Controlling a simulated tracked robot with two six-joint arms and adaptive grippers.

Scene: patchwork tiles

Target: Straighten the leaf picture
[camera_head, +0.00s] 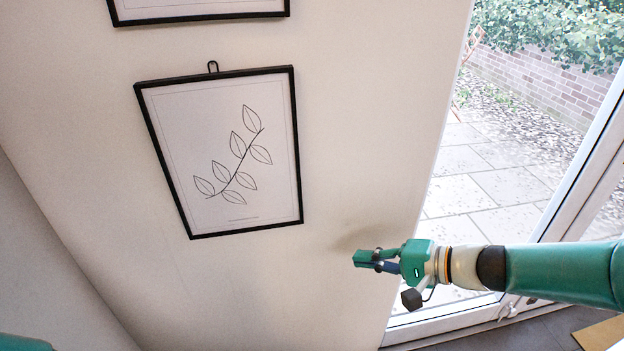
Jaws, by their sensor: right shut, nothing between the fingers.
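The leaf picture (230,170), a black-framed drawing of a leafy sprig, hangs on the pale wall from a small black hook (213,66). It is tilted against the frame above it, its right side higher than its left. My right gripper (360,259) is shut and empty, to the right of the picture's lower right corner and a little below it. A gap of wall shows between them, and the gripper casts a soft shadow on the wall. My left gripper is not in view; only a green piece of mine shows at the bottom left.
Another black-framed picture (200,12) hangs above, cut off by the view's top edge. A wall corner runs down the left side. A glazed door (560,215) to a paved patio (490,170) stands at the right, behind my right arm. The wall below the picture is bare.

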